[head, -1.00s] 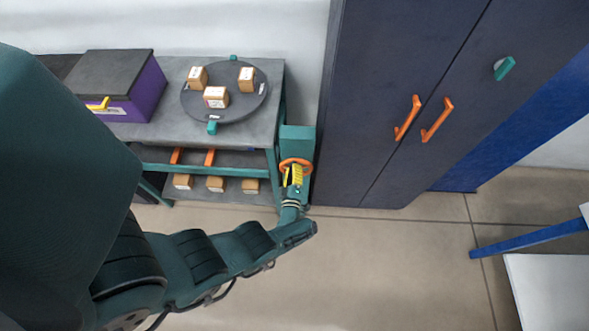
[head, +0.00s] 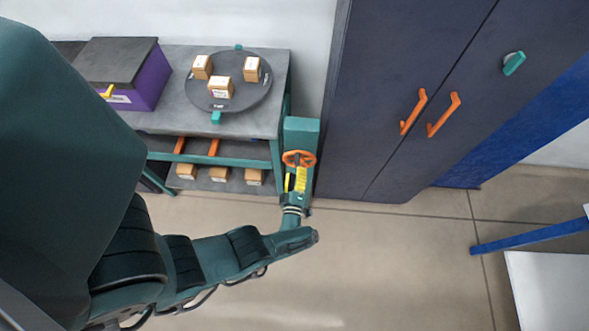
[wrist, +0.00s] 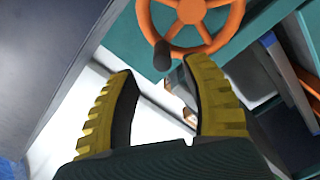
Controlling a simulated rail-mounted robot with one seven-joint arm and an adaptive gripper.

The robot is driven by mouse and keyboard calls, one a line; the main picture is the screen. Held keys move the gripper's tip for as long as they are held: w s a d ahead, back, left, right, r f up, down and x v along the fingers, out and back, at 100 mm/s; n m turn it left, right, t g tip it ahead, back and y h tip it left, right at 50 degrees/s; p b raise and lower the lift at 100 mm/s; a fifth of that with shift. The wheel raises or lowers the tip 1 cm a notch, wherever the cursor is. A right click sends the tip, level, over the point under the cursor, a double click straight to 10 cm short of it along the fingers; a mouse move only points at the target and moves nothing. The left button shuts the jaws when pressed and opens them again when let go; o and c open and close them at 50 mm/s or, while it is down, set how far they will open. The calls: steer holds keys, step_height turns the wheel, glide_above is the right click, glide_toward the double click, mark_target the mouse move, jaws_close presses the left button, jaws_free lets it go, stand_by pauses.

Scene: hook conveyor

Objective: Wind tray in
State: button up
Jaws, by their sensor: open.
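An orange handwheel (head: 299,158) is mounted on a teal box (head: 302,130) at the right end of the workbench. In the wrist view the handwheel (wrist: 193,12) is cut off by the top edge, and its dark crank knob (wrist: 162,54) points towards me. My gripper (head: 296,181) is just in front of the wheel. In the wrist view my yellow-padded gripper (wrist: 160,70) is open and empty, with the knob near and between the fingertip line; contact cannot be told. A low shelf or tray under the bench holds several cartons (head: 219,174); which part the wheel drives is not visible.
On the bench stand a dark round turntable (head: 240,96) with three cartons and a purple box (head: 149,84) with a grey lid. A dark cabinet (head: 375,120) with orange handles rises close to the right of the wheel. The floor (head: 390,260) in front is clear.

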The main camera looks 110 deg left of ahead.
steer(key=v, duration=0.6)
steer(key=shift+d, duration=0.35)
steer(key=shift+w, duration=0.1)
